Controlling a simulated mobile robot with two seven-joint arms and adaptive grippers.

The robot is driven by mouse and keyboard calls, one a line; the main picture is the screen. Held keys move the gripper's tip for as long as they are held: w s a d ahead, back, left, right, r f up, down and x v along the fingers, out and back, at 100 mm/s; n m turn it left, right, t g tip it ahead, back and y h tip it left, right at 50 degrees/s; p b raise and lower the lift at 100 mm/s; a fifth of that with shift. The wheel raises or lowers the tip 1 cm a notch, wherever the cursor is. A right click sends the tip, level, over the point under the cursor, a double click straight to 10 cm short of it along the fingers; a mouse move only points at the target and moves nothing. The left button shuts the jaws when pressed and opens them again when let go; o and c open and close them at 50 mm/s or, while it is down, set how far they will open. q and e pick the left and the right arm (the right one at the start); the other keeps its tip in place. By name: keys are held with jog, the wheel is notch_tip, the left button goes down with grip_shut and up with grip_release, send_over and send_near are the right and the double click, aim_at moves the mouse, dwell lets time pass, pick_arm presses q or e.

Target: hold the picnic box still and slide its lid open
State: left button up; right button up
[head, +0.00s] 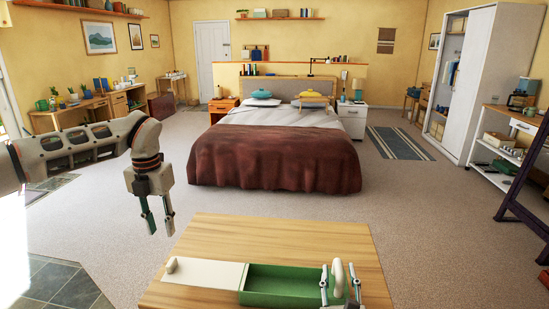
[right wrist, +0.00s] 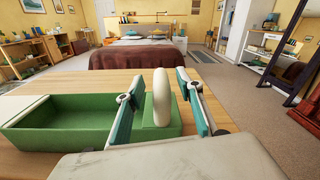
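The green picnic box (head: 285,300) sits on the wooden table, its inside exposed and apparently empty. Its cream lid (head: 205,273) reaches out to the left from the box's left end, with a small knob (head: 172,265) near its far left end. A pale upright handle (right wrist: 162,100) stands at the box's right end. My right gripper (head: 340,280) straddles this handle; in the right wrist view its fingers (right wrist: 160,85) stand on either side with small gaps. My left gripper (head: 161,232) is open and empty, pointing down, above and left of the lid, clear of the table.
The wooden table (head: 270,235) is bare behind the box. A bed (head: 275,155) with a brown cover stands beyond it, across open carpet. A dark slanted frame (head: 525,175) and a white shelf unit (head: 505,150) stand at the right.

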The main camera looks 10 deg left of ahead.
jog(key=shift+s, duration=0.1)
jog(key=s, duration=1.1)
jog(key=shift+s, duration=0.4)
jog(key=o, duration=0.5)
jog(key=shift+c, duration=0.2)
jog(key=s, duration=0.8)
jog(key=shift+a, duration=0.1)
